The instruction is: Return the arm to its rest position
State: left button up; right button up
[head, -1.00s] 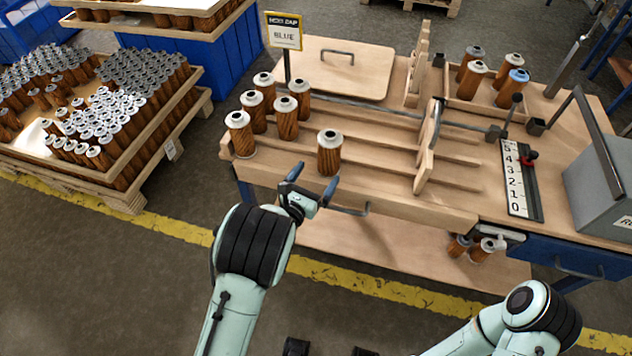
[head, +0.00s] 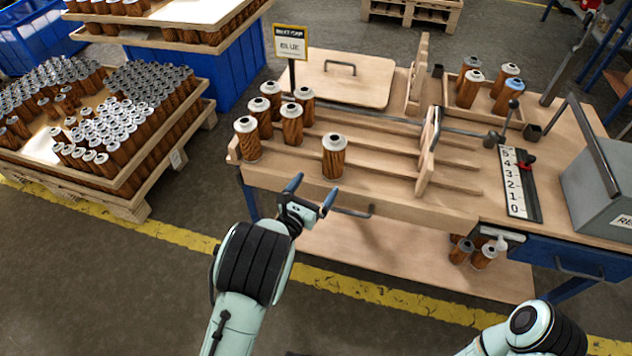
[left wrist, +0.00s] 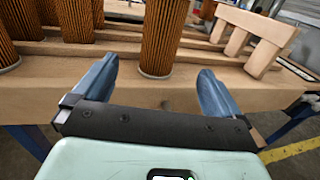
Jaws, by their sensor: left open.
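My left gripper (head: 309,194) is open and empty in front of the workbench's front edge. In the left wrist view its two blue fingers (left wrist: 157,85) stand apart. A single filter cartridge (head: 334,156) with a grey cap stands upright on the bench near the front, just beyond the fingertips. It also shows in the left wrist view (left wrist: 163,38), past the fingers and not held. Several more cartridges (head: 268,118) stand upright at the left of the slatted bench. My right arm shows at the lower right; its gripper is out of view.
The wooden workbench (head: 400,207) carries a tray (head: 450,90) with several cartridges, a number scale (head: 519,185) and a grey box (head: 603,175). A crate of cartridges (head: 130,190) stands left. The floor before the bench is clear.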

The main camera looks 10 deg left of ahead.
pick_arm(q)
jog(key=s+a+f+n+g+y, duration=0.2)
jog(key=s+a+f+n+g, duration=0.15)
jog(key=f+n, duration=0.45)
jog(key=s+a+f+n+g+y, duration=0.2)
jog(key=s+f+n, duration=0.35)
jog(key=f, duration=0.35)
jog(key=s+f+n+g, duration=0.6)
jog(key=s+f+n, duration=0.7)
jog(key=s+n, duration=0.2)
jog(key=s+d+f+n+g+h, duration=0.1)
jog(key=s+d+n+g+h, duration=0.4)
jog(key=s+n, duration=1)
notch_tip(320, 180, up, 12)
jog(key=d+g+y+p, duration=0.1)
jog(key=d+g+p, duration=0.1)
jog(key=p, duration=1.1)
jog(key=shift+s+d+r+m+y, duration=0.15)
jog(key=shift+s+d+m+y, duration=0.05)
jog(key=shift+m+y, duration=0.2)
pick_arm(e)
notch_tip(320, 180, up, 13)
jog(key=shift+w+f+g, duration=0.15)
jog(key=shift+w+g, duration=0.1)
jog(key=shift+g, duration=0.15)
